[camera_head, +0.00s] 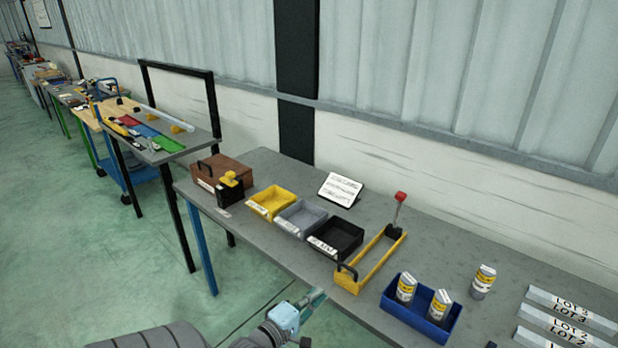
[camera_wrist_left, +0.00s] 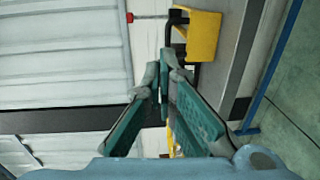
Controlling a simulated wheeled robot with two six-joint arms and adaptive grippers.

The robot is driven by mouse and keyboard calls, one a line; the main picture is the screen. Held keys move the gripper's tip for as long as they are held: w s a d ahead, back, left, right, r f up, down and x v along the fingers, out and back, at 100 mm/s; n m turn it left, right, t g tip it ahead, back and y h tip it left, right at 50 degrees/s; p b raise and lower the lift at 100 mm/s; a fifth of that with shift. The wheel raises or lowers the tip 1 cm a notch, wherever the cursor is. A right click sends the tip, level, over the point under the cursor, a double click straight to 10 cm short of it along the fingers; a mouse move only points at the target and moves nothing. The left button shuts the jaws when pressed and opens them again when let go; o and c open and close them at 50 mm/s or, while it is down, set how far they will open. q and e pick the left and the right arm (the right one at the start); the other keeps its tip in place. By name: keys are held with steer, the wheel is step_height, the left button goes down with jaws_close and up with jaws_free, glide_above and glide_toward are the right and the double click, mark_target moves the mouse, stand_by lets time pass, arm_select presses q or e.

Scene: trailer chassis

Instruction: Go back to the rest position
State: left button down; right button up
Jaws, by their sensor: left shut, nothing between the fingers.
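My left gripper (camera_head: 316,296) is in front of the table's near edge, low in the head view, with nothing held. In the left wrist view its green-padded fingers (camera_wrist_left: 165,70) come together at the tips, shut and empty. My right gripper is not in view. The grey work table (camera_head: 262,236) lies beyond my left gripper. The yellow frame with a red-knobbed lever (camera_head: 348,285) stands on it near the edge; its yellow part (camera_wrist_left: 204,36) also shows in the wrist view, beyond the fingertips.
Yellow (camera_head: 270,201), grey (camera_head: 300,217) and black (camera_head: 335,238) bins stand in a row on the table. A blue bin (camera_head: 421,313) holds two bottles; another bottle (camera_head: 482,281) stands beside it. White LOT-marked bars (camera_head: 565,325) lie at right. Floor at left is clear.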

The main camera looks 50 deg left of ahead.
arm_select(q)
steer(key=shift+s, duration=0.75)
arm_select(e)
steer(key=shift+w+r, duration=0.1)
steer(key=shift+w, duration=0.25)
arm_select(q)
steer(key=s+f+m+g+b, duration=0.1)
steer(key=s+f+m+g, duration=0.3)
steer(key=s+f+m, duration=0.55)
steer(key=s+f+m+g+b, duration=0.1)
steer(key=s+f+m+g, duration=0.4)
steer(key=f, duration=1)
steer(key=s+d+f+m+g+h+b, duration=0.15)
steer(key=s+d+f+m+g, duration=0.4)
steer(key=s+f, duration=0.65)
steer(key=s+d+f+b, duration=0.1)
steer(key=s+d+f, duration=0.1)
steer(key=d, duration=0.3)
steer(key=s+d+f+b, duration=0.1)
steer(key=s+d+f, duration=0.1)
steer(key=d, duration=0.3)
steer(key=shift+s+d+g+h, duration=0.15)
steer(key=shift+s+g+h, duration=0.25)
steer(key=shift+s, duration=0.45)
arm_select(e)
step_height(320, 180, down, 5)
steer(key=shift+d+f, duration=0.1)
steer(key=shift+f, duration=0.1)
